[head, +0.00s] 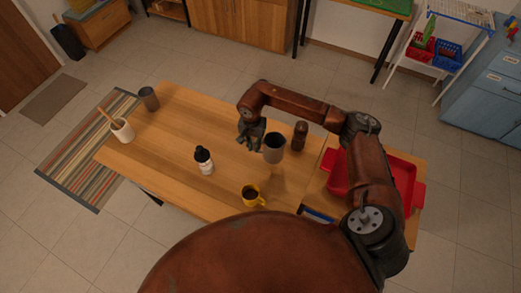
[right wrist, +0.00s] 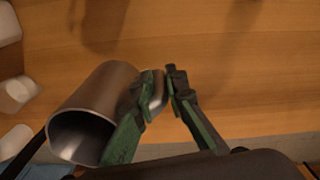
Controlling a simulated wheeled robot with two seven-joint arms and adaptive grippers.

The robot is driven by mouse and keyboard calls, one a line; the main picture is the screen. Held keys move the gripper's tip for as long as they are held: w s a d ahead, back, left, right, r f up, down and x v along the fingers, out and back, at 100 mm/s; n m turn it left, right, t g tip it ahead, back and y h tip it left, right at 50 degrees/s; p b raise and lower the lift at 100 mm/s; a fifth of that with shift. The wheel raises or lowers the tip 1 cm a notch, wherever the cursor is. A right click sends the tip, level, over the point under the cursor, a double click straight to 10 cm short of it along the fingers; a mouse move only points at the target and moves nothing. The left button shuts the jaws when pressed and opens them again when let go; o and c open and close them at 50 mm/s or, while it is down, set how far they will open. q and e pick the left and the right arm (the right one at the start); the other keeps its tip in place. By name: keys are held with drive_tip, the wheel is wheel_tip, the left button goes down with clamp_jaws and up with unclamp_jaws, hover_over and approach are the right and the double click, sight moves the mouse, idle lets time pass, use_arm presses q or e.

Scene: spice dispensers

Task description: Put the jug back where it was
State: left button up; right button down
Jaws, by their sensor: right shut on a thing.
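The jug (head: 273,147) is a dark grey metal vessel over the right half of the wooden table, with its open top showing in the head view. My right gripper (head: 252,138) is beside it on its left and is shut on its handle. In the right wrist view the fingers (right wrist: 160,92) close on the curved handle, and the jug's body (right wrist: 95,105) lies to their left. The jug appears held above the table, with shadow on the wood near it; the exact gap is hard to tell. My left gripper is not in view.
A brown grinder (head: 300,134) stands close right of the jug. A utensil cup (head: 122,131) and grey cup (head: 149,98) are left. A red tray (head: 419,193) is right.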

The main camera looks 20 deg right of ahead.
drive_tip(key=d+f, duration=0.1)
drive_tip(key=f, duration=0.1)
drive_tip(key=d+f+p, duration=0.1)
drive_tip(key=f, duration=0.1)
drive_tip(key=w+d+f, duration=0.1)
drive_tip(key=f, duration=0.2)
drive_tip(key=shift+w+d, duration=0.1)
drive_tip(key=shift+f, duration=0.55)
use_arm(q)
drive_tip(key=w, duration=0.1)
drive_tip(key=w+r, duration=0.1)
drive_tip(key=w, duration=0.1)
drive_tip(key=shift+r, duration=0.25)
use_arm(e)
drive_tip(key=c, duration=1.9)
unclamp_jaws()
drive_tip(key=shift+c, duration=0.2)
drive_tip(key=shift+r+p, duration=0.25)
drive_tip(key=shift+p, duration=0.1)
use_arm(q)
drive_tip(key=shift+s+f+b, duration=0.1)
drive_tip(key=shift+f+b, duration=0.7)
drive_tip(key=shift+b, duration=0.3)
use_arm(e)
wheel_tip(320, 180, up, 12)
